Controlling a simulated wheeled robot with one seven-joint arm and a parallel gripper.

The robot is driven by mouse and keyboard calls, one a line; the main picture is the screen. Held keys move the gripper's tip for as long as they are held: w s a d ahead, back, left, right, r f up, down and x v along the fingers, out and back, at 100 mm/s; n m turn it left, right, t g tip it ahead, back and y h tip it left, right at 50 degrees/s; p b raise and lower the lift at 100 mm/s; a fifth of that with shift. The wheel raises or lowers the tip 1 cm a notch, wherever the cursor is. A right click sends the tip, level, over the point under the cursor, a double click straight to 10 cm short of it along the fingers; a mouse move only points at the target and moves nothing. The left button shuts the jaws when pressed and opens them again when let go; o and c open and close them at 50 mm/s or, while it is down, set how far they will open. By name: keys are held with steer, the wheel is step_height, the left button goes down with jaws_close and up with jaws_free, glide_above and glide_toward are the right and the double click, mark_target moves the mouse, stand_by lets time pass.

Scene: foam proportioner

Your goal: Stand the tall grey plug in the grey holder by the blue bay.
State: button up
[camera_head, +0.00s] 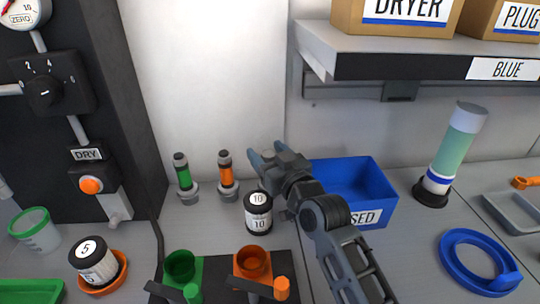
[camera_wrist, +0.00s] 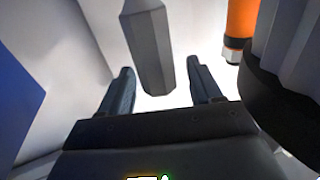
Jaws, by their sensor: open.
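The tall grey plug (camera_wrist: 148,45) shows in the wrist view as a faceted grey body with a tapered end. That end lies between my two fingertips in the picture, with a gap on each side. My gripper (camera_head: 263,157) is open and empty, left of the blue bay (camera_head: 377,174) in the head view; it also shows in the wrist view (camera_wrist: 160,88). In the head view the gripper hides most or all of the grey plug. I cannot make out the grey holder by the blue bay in either view.
A black-and-white jar marked 10 (camera_head: 258,213) stands close below my gripper. An orange plug (camera_head: 226,170) and a green plug (camera_head: 183,174) stand in grey holders to the left. A shelf (camera_head: 420,62) overhangs the bay. A green cylinder (camera_head: 455,150) stands right.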

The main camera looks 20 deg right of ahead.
steer(key=shift+r, duration=0.2)
steer(key=shift+s+f, duration=0.15)
steer(key=shift+s, duration=0.2)
steer(key=s+d+b, duration=0.1)
steer(key=s+b, duration=0.1)
steer(key=s, duration=0.9)
steer(key=shift+s, duration=0.15)
